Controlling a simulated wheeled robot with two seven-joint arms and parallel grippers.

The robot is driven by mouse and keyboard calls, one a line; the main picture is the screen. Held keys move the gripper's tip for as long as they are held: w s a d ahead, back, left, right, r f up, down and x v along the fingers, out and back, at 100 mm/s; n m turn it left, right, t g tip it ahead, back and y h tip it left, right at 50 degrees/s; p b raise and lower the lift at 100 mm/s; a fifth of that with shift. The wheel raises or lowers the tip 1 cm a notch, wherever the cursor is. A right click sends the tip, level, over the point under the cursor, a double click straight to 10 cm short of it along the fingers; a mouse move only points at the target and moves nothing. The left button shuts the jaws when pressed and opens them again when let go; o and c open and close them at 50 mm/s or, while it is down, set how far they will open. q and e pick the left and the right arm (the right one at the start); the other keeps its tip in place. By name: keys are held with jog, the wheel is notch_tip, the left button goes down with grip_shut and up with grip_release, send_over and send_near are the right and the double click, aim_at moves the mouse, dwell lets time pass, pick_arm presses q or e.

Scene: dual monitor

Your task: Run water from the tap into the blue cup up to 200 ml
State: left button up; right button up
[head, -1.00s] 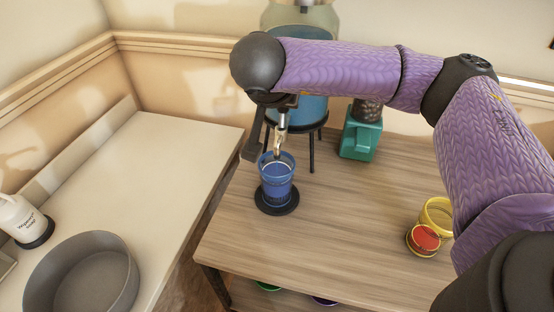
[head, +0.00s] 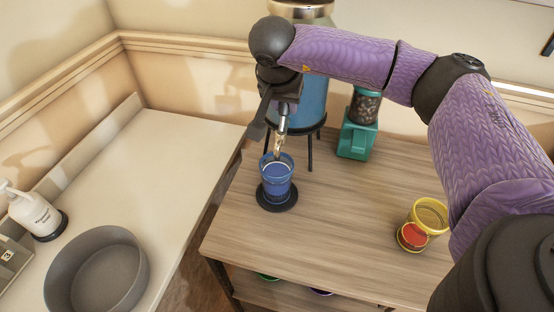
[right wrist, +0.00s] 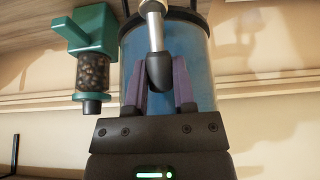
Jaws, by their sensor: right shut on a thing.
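The blue cup (head: 276,181) stands upright on a dark round base (head: 278,201) on the wooden table, under the tap (head: 281,136). The tap belongs to a large blue dispenser (head: 314,103) on a dark stand. A pale ring shows inside the cup; I cannot read the water level or tell whether water runs. My right gripper (head: 286,90) is above the cup at the top of the tap. In the right wrist view its purple fingers (right wrist: 164,86) are shut on the dark tap handle (right wrist: 159,70). My left gripper is in neither view.
A teal grinder (head: 357,140) with dark beans stands right of the dispenser. Yellow and red cups (head: 425,223) stand at the table's right. On the white counter (head: 165,165) are a grey basin (head: 98,280) and a soap bottle (head: 35,214). The table's middle is clear.

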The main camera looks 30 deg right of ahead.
jog(key=shift+w+d+g+y+p, duration=0.2)
jog(key=shift+g+y+p, duration=0.3)
jog(key=shift+p, duration=0.5)
jog(key=shift+s+y+p, duration=0.15)
jog(key=shift+y+p, duration=0.15)
jog(key=shift+p, duration=0.1)
jog(key=shift+s+a+g+y, duration=0.1)
jog(key=shift+g+y, duration=0.2)
jog(key=shift+g, duration=0.1)
